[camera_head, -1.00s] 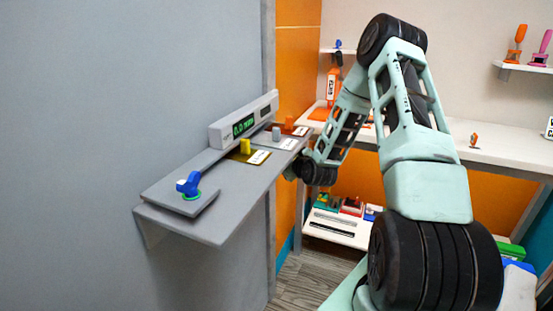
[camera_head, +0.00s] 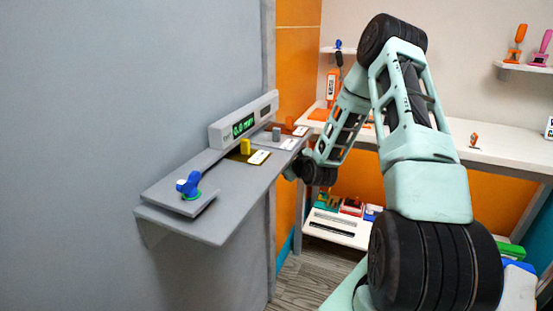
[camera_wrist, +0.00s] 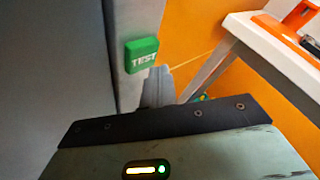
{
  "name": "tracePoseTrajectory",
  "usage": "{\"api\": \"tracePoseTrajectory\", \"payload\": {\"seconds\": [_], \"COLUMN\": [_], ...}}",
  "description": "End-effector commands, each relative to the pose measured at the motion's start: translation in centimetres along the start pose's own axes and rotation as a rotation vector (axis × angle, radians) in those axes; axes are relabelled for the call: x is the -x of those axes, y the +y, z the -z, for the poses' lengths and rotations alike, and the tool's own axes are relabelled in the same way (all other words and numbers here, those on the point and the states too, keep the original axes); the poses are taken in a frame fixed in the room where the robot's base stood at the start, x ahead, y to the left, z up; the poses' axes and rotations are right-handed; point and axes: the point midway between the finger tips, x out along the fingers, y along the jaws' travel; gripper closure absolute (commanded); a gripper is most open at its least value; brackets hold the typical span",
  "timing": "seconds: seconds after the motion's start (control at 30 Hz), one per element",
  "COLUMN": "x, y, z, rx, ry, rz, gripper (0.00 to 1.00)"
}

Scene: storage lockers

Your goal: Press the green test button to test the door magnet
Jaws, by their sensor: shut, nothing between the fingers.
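The green test button (camera_wrist: 142,54), a block lettered "TEST", is on the narrow face of a grey upright post in the wrist view. My gripper (camera_wrist: 158,74) is shut and empty. Its grey fingertips are just below and slightly right of the button in the picture; I cannot tell whether they touch it. In the head view my arm reaches toward the far edge of the grey shelf, where the gripper's fingers and the button are hidden. No door magnet can be made out.
The grey shelf (camera_head: 205,225) juts from the grey wall at left, carrying a digital readout (camera_head: 243,124), a blue knob (camera_head: 188,183) and small coloured blocks. A white workbench (camera_head: 500,160) stands behind my arm. An orange panel (camera_wrist: 190,30) is right of the post.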

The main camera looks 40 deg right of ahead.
Motion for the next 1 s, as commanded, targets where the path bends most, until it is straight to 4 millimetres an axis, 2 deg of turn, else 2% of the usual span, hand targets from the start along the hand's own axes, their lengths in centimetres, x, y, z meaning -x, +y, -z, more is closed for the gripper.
{"api": "tracePoseTrajectory", "payload": {"seconds": [1.0], "x": [-0.59], "y": [0.47], "z": [-0.43], "rx": [0.000], "ry": [0.001], "rz": [-0.001], "gripper": [1.00]}}
